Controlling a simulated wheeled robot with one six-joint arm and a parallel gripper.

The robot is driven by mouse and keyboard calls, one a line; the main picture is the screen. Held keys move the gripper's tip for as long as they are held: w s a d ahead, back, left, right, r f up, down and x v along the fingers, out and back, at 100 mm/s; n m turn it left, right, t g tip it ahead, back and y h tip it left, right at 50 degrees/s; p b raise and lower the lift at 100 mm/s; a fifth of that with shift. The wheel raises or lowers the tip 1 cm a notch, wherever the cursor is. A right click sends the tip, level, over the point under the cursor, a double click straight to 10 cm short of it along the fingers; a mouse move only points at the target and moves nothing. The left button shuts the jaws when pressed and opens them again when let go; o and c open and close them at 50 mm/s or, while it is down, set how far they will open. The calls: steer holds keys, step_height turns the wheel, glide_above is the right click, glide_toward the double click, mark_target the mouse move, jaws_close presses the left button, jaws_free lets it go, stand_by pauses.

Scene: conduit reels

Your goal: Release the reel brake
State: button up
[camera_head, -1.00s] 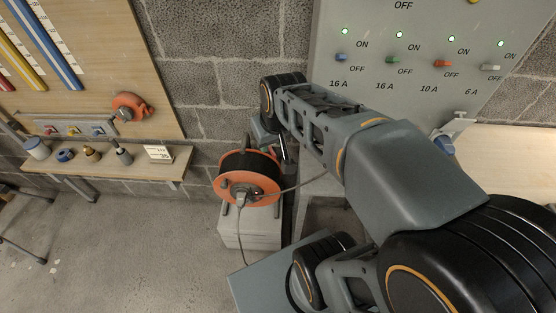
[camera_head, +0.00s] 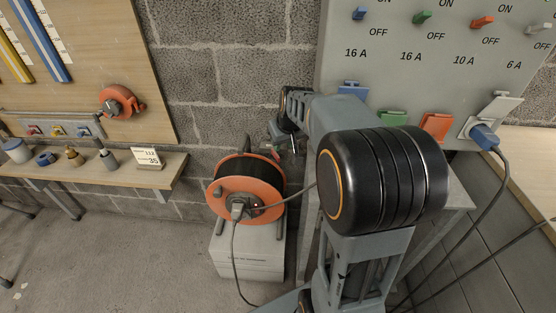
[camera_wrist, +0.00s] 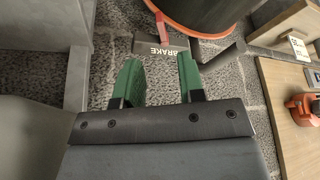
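The cable reel (camera_head: 262,186) has orange rims and a dark winding, and stands on a light grey box in the head view. In the wrist view its dark drum (camera_wrist: 212,14) fills the top. A plate marked BRAKE (camera_wrist: 172,47) shows below the drum. A dark grey bar (camera_wrist: 220,58), possibly the brake lever, slants beside the plate. My gripper (camera_wrist: 160,58) has two green fingers, apart with nothing seen between them, just short of the plate. The right finger is close to the bar; I cannot tell whether they touch.
A grey switch panel (camera_head: 440,68) hangs above my arm, with a blue plug (camera_head: 484,136) and its cable at right. A wooden shelf (camera_head: 120,177) holds small parts at left. A thin cable runs from the reel.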

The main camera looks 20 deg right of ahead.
mark_target(278, 157)
steer(key=b+x, duration=0.2)
steer(key=x, duration=0.6)
steer(key=shift+w+f, duration=0.1)
steer(key=shift+f, duration=0.25)
steer(key=shift+c, duration=0.2)
jaws_close()
